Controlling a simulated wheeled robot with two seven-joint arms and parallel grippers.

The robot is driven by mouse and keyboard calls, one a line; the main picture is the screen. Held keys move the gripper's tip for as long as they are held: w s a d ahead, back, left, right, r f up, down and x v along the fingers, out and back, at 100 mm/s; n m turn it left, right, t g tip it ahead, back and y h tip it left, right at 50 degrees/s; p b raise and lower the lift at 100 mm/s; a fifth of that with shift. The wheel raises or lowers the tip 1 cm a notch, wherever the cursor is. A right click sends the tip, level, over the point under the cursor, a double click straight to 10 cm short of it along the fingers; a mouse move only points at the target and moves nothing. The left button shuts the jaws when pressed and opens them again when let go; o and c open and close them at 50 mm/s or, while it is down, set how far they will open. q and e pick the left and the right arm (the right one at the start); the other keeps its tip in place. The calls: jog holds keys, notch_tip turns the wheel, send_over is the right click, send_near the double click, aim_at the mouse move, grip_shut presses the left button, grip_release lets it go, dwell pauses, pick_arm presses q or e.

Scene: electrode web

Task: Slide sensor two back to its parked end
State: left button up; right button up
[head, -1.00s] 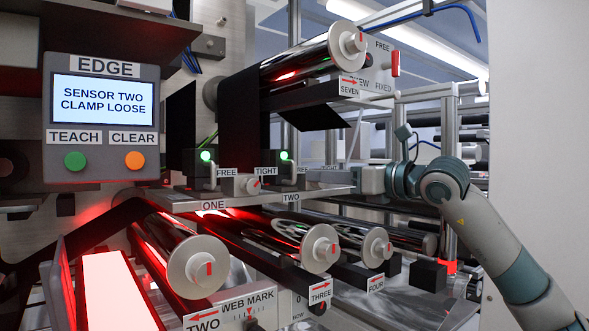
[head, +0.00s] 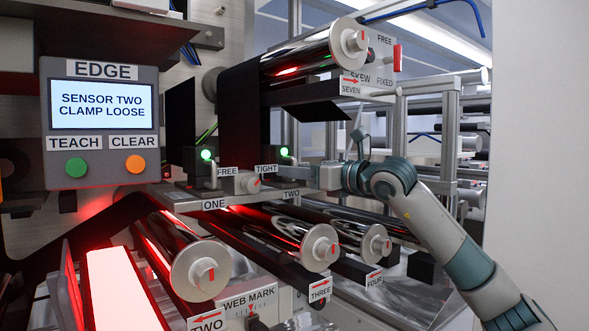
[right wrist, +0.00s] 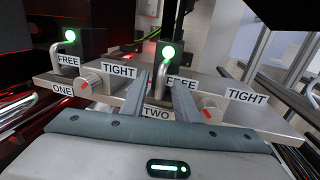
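Sensor two is a dark block with a lit green lamp (right wrist: 168,52) and a bent metal post (right wrist: 161,76). Its lamp also shows in the head view (head: 284,153). It stands on the rail (right wrist: 130,98) behind the label TWO. Its clamp knob (right wrist: 211,110) has a red mark that leans toward FREE. My right gripper (right wrist: 164,90) is open, with one finger on each side of the post in the wrist view; contact cannot be told. In the head view the right gripper (head: 302,173) hides sensor two's knob. My left gripper is not in view.
Sensor one (right wrist: 70,38) and its knob (right wrist: 90,85) stand left on the same rail. The panel (head: 104,104) reads "SENSOR TWO CLAMP LOOSE". Rollers (head: 200,270) lie below the rail, and roller seven (head: 315,52) and dark web (head: 240,120) are above and behind.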

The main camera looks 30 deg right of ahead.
aim_at(279, 163)
grip_shut()
jog(key=shift+d+p+x, duration=0.15)
jog(key=shift+d+x, duration=0.05)
jog(key=shift+x, duration=0.8)
jog(key=shift+d+p+x, duration=0.15)
jog(key=shift+d+x, duration=0.05)
jog(key=shift+x, duration=0.8)
jog(key=shift+r, duration=0.2)
jog(key=shift+w, duration=0.1)
grip_release()
jog(key=shift+w, duration=0.1)
jog(key=shift+w+f, duration=0.1)
jog(key=shift+s+f, duration=0.15)
jog(key=shift+s, duration=0.05)
